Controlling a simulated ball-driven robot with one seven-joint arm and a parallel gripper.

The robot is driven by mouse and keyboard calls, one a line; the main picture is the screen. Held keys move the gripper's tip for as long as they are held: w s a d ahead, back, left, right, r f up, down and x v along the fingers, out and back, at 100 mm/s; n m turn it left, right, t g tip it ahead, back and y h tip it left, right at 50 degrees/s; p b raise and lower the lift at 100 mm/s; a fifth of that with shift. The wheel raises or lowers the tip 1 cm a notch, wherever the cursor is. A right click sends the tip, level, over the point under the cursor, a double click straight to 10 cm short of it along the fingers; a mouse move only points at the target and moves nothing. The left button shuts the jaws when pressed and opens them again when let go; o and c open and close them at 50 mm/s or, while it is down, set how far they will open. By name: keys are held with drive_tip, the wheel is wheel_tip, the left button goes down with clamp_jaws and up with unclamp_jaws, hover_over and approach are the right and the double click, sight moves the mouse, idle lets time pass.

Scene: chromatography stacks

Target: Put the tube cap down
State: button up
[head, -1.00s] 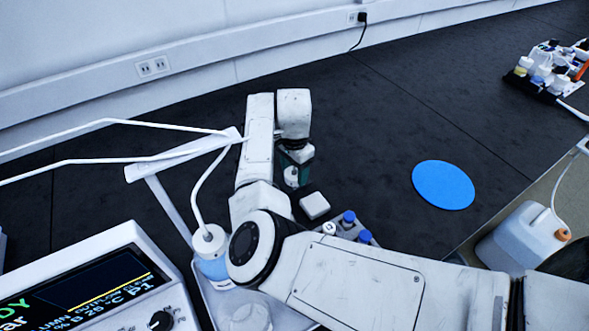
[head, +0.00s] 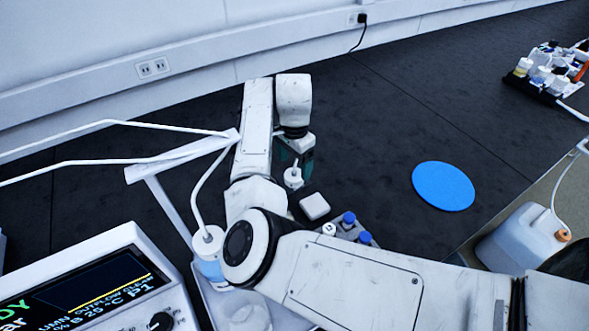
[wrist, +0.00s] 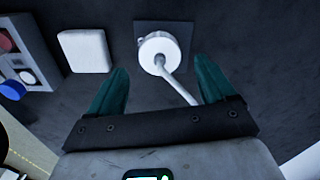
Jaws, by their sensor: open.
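The white tube cap (wrist: 159,50) is round, with a thin white stem or tube running from it toward my gripper. In the wrist view it sits on a dark square pad (wrist: 183,32) on the bench. It also shows small in the head view (head: 293,178), just below my gripper (head: 296,158). My gripper (wrist: 162,72) is open, its two teal fingers apart on either side of the stem, with the cap beyond the fingertips. No contact between fingers and cap shows.
A white square block (head: 314,206) stands close by. A rack with blue-capped vials (head: 349,218) is beside it. A bottle with white tubing (head: 208,243) stands left of my arm. A blue disc (head: 443,186) lies right on mostly clear dark bench.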

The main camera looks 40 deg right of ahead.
sight(295, 168)
wheel_tip(295, 168, up, 8)
drive_tip(key=shift+r, duration=0.15)
idle(0.6)
